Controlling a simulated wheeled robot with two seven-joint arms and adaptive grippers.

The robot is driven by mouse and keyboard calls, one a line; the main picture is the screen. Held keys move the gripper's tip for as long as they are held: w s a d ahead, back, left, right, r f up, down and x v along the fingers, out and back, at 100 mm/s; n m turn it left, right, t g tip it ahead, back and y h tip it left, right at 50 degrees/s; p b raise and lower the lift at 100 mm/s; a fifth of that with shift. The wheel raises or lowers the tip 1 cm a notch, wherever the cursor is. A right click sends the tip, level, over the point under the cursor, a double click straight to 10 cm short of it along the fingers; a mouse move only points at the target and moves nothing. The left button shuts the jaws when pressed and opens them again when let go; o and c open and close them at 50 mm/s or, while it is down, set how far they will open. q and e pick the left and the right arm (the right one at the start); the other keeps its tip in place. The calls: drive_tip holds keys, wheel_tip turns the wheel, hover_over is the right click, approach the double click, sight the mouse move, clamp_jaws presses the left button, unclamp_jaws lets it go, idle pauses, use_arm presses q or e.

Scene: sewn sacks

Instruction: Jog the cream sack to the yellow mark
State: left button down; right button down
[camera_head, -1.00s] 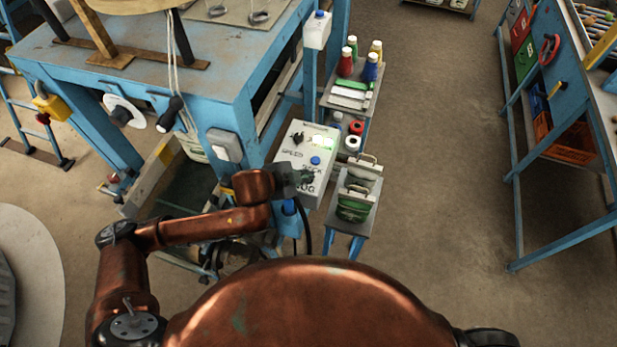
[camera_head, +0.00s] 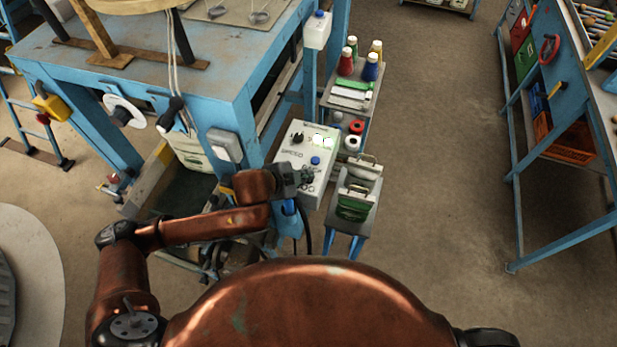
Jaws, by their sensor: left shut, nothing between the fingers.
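The cream sack (camera_head: 193,154) stands under the blue table, behind its front edge; the table and a hanging handle hide parts of it. A yellow mark (camera_head: 164,153) shows on the pale rail to the left of the sack, close beside it. The grey control box (camera_head: 322,152) has a black knob, a blue button (camera_head: 316,160), a lit display and printed labels. My left gripper (camera_head: 308,178) is shut and empty at the lower part of the box's face. It covers part of the labels there, and I cannot tell whether it touches a button. My right gripper is not in view.
A dark belt (camera_head: 170,188) runs along the pale rail (camera_head: 148,181) below the table. A blue rack stands at the far right. The floor between is clear.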

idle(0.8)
use_arm(q)
drive_tip(key=shift+r+p, duration=0.9)
drive_tip(key=shift+p, duration=0.25)
wheel_tip(320, 180, up, 5)
drive_tip(key=p, duration=0.5)
drive_tip(key=shift+r+p, duration=0.1)
drive_tip(key=shift+p, duration=0.25)
drive_tip(key=shift+s+f, duration=0.1)
drive_tip(key=shift+f, duration=0.1)
